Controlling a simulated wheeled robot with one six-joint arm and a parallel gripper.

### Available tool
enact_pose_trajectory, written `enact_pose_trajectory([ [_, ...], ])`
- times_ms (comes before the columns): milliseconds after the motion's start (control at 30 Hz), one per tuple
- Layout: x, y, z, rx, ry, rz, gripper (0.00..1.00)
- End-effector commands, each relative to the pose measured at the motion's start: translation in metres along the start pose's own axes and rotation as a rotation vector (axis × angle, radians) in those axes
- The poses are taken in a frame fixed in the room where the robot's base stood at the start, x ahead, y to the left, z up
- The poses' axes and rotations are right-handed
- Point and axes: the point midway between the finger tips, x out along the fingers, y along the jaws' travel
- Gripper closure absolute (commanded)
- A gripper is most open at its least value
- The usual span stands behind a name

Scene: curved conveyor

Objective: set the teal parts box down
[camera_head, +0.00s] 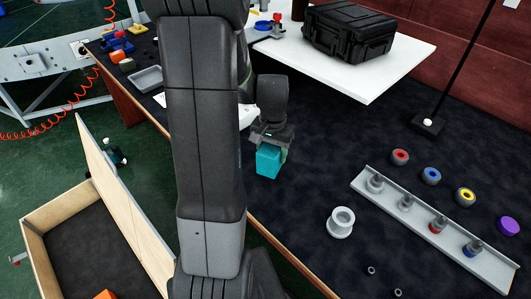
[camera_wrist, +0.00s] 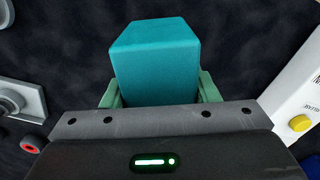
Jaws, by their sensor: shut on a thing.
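The teal parts box (camera_head: 268,162) is a small teal block between the fingers of my gripper (camera_head: 272,150), over the dark work surface near its front edge. In the wrist view the teal box (camera_wrist: 156,60) fills the upper middle. Green fingers of my gripper (camera_wrist: 158,92) press on its left and right sides. My gripper is shut on the box. I cannot tell whether the underside of the box touches the surface. My arm hides part of the table to the left.
On the dark table (camera_head: 310,180) stand a white ring-shaped part (camera_head: 341,222), a grey rail with pegs (camera_head: 405,212) and several coloured rings. A black case (camera_head: 349,32) sits on a white board (camera_head: 390,70) behind. A wooden crate (camera_head: 55,205) stands on the floor at left. Dark surface right of the box is clear.

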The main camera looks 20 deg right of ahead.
Motion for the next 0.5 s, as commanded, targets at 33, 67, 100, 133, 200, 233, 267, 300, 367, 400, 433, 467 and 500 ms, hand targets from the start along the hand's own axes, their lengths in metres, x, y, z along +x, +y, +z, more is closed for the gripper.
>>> enact_pose_trajectory([
  [33, 0.004, 0.0, 0.0, 0.0, -0.001, 0.0, 0.77],
  [67, 0.006, 0.0, 0.0, 0.0, -0.001, 0.0, 0.77],
  [100, 0.011, 0.0, 0.0, 0.0, -0.001, 0.0, 0.77],
  [133, 0.015, 0.0, 0.0, 0.0, -0.002, 0.001, 0.77],
  [200, 0.025, 0.0, 0.001, 0.0, -0.003, 0.001, 0.77],
  [233, 0.03, 0.0, 0.001, 0.0, -0.004, 0.001, 0.77],
  [267, 0.034, 0.0, 0.001, 0.0, -0.003, 0.001, 0.77],
  [300, 0.037, 0.0, 0.0, 0.0, -0.002, 0.001, 0.77],
  [367, 0.041, 0.0, 0.0, 0.0, -0.001, 0.001, 0.77],
  [400, 0.042, 0.0, 0.0, 0.0, 0.0, 0.0, 0.77],
  [433, 0.043, 0.0, 0.0, 0.0, 0.001, 0.0, 0.77],
  [467, 0.043, 0.0, 0.0, 0.0, 0.002, 0.0, 0.77],
  [500, 0.042, 0.0, 0.0, 0.0, 0.002, 0.0, 0.77],
])
